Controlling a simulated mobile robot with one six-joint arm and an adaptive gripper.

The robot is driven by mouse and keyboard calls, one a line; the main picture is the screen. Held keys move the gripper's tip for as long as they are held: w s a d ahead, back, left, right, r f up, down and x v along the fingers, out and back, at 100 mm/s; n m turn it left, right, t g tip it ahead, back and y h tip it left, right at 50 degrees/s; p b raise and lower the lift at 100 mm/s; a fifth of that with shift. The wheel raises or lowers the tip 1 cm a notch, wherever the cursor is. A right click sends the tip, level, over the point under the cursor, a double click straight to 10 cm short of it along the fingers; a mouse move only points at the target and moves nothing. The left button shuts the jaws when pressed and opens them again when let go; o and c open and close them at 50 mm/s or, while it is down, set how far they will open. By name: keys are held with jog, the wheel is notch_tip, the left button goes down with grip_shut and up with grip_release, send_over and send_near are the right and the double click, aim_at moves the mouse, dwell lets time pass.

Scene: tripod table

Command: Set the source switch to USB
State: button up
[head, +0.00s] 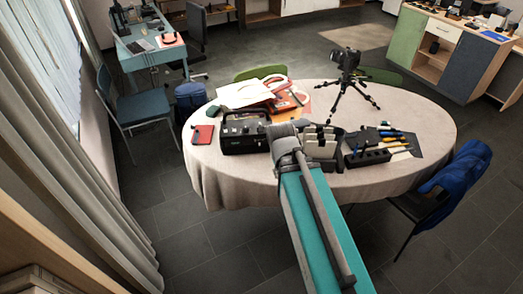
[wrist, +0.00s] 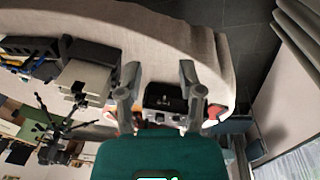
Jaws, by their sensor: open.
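A black box-shaped device (head: 243,132) with a carry handle and a front panel of small controls stands on the left front of the oval table (head: 410,95). It also shows in the wrist view (wrist: 167,98), between my fingers in the picture and beyond them. The source switch and its labels are too small to make out. My gripper (wrist: 160,70) is open and empty, apart from the device. In the head view my arm reaches over the table's front edge, right of the device, and the fingertips cannot be made out clearly.
A dark holder with pale upright pieces (head: 322,150) and a black tool block (head: 368,158) stand right of the device. Papers (head: 248,94) lie behind it, a red booklet (head: 203,134) left. A camera on a tripod (head: 346,62) stands at the back. A chair with a blue jacket (head: 455,180) is at right.

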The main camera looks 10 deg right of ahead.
jog(key=w+d+f+n+t+h+b, duration=0.3)
jog(key=w+f+n+t+b, duration=0.3)
jog(key=b, duration=0.4)
jog(key=w+d+f+n+t+h+b, duration=0.35)
jog(key=w+f+n+b, duration=0.35)
jog(key=b, duration=0.4)
jog(key=shift+w+a+f+n+t+y+b, duration=1.2)
jog(key=shift+w+a+f+n+b, duration=0.3)
jog(key=shift+n+b, duration=1.85)
jog(key=shift+w+a+f+n+t+y+b, duration=0.95)
jog(key=shift+w+a+f+n+t+b, duration=0.65)
jog(key=shift+n+b, duration=1.7)
jog(key=shift+w+a+f+n+t+y+b, duration=1.05)
jog(key=shift+a+f+n+b, duration=0.5)
jog(key=shift+n+b, duration=1.75)
jog(key=shift+w+d+f+n+p, duration=0.1)
jog(key=shift+d+n+p, duration=0.05)
jog(key=shift+n+p, duration=0.45)
jog(key=shift+w, duration=0.1)
